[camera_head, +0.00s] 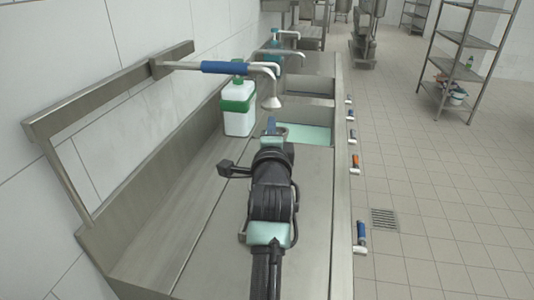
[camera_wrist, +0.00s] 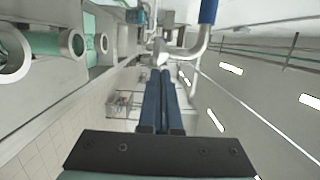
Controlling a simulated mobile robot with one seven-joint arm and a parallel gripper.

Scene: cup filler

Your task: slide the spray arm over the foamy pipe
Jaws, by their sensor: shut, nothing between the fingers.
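The spray arm (camera_head: 180,65) is a grey pipe that runs right from the backsplash frame. It carries a blue foam-like sleeve (camera_head: 225,68) and bends down to a pale nozzle (camera_head: 271,101). My gripper (camera_head: 271,122) is just below the nozzle in the head view, with a small gap between them. In the wrist view my gripper's blue fingers (camera_wrist: 160,74) are together and empty. The nozzle (camera_wrist: 160,50) shows just beyond their tips, with the bent pipe and sleeve (camera_wrist: 208,11) to the upper right. I cannot tell which pipe is called foamy.
A green-and-white bottle (camera_head: 238,112) stands left of my gripper. A sink with pale green contents (camera_head: 310,134) lies beyond it. Several handles (camera_head: 361,232) line the counter's front edge. A metal shelf (camera_head: 458,75) stands at the right on open tiled floor.

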